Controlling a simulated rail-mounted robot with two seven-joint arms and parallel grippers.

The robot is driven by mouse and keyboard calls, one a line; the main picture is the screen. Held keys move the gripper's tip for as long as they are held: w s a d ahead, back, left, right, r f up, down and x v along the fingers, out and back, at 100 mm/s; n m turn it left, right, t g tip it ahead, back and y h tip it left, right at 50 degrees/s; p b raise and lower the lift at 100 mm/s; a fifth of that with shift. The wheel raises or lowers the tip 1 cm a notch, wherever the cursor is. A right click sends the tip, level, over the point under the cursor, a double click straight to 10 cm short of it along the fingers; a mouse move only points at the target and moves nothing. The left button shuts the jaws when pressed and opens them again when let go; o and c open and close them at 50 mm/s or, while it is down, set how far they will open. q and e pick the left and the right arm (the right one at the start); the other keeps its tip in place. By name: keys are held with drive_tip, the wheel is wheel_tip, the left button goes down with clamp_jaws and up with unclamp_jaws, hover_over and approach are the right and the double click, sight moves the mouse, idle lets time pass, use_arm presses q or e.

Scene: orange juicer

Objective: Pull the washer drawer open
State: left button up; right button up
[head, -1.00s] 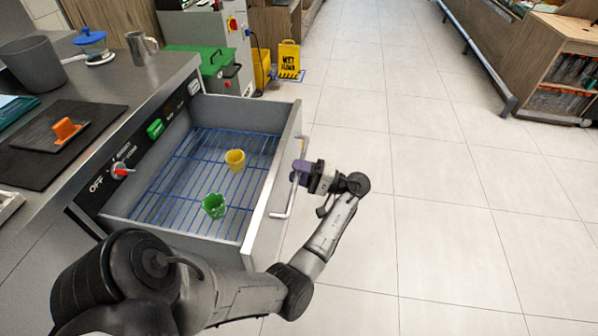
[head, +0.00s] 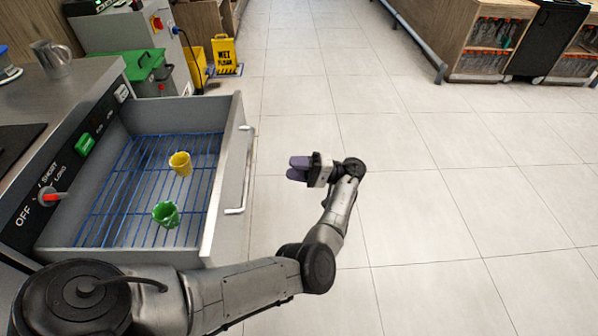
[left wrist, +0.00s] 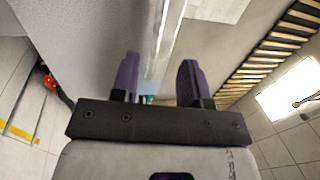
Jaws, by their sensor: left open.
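The washer drawer (head: 226,190) stands pulled out from the grey counter, with a blue wire rack (head: 125,190) inside. Its bar handle (head: 246,170) runs along the outer face. My left gripper (head: 290,168) is open and empty, to the right of the handle and clear of it. In the left wrist view, the two purple fingers of the left gripper (left wrist: 157,78) are apart, with the pale handle bar (left wrist: 163,40) showing beyond them. My right gripper is not in view.
A metal jug (head: 52,60) stands on the counter. The tiled floor to the right is clear.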

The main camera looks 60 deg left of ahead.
use_arm(q)
drive_tip(key=shift+w+d, duration=0.3)
drive_tip(key=shift+w, duration=0.1)
drive_tip(key=shift+a, duration=0.1)
idle(0.4)
